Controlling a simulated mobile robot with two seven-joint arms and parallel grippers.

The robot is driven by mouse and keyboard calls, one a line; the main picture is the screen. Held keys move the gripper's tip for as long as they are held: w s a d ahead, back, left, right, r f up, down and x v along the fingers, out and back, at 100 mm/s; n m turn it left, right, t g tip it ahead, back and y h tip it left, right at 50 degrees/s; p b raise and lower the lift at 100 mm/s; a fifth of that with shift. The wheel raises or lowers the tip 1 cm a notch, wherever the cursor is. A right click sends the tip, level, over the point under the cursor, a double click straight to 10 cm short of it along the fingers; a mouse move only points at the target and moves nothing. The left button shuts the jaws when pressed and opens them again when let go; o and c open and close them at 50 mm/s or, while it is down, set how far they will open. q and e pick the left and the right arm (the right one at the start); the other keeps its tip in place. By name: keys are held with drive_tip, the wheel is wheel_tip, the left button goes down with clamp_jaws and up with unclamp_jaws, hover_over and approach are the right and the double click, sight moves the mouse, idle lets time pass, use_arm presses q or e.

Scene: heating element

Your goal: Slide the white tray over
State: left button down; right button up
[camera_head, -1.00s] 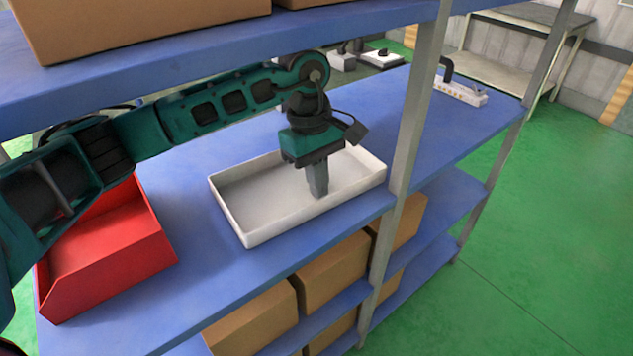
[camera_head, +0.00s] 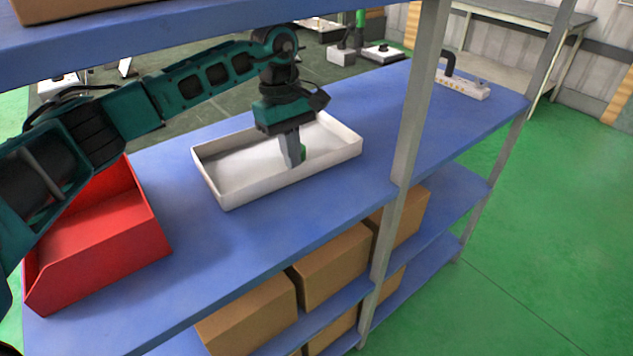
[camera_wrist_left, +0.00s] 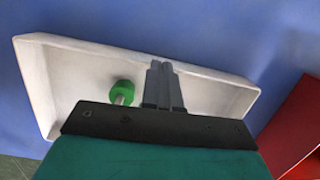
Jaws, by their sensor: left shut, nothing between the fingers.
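The white tray (camera_head: 245,190) sits on the blue shelf, a little back from its front edge. It is a shallow open box with low walls. My left gripper (camera_head: 291,158) points down inside the tray, near its front wall. Its fingers are shut with nothing between them. In the left wrist view the shut fingers (camera_wrist_left: 162,72) reach the tray's long wall (camera_wrist_left: 100,49), seemingly touching or very close to it. A small green knob-like thing (camera_wrist_left: 123,90) with a grey end lies in the tray beside the fingers. My right gripper is out of view.
A red bin (camera_head: 100,240) stands left of the tray on the same blue shelf (camera_head: 250,255). A grey post (camera_head: 408,120) rises at the shelf's front, right of the tray. A white power strip (camera_head: 463,86) is farther right. Another blue shelf hangs above; cardboard boxes (camera_head: 330,268) sit below.

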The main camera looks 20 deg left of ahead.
use_arm(q)
drive_tip(key=shift+w+a+f, duration=0.2)
drive_tip(key=shift+w+a, duration=0.1)
drive_tip(key=shift+a, duration=0.4)
drive_tip(key=shift+w+a+f, duration=0.15)
drive_tip(key=shift+w+a, duration=0.1)
drive_tip(key=shift+a, duration=0.45)
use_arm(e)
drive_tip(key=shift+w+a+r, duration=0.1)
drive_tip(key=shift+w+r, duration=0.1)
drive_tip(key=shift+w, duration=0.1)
use_arm(q)
drive_tip(key=shift+w+r+p, duration=0.1)
drive_tip(key=shift+r+p, duration=0.4)
drive_tip(key=shift+r, duration=0.3)
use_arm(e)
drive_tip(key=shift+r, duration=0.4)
use_arm(q)
drive_tip(key=shift+d, duration=0.1)
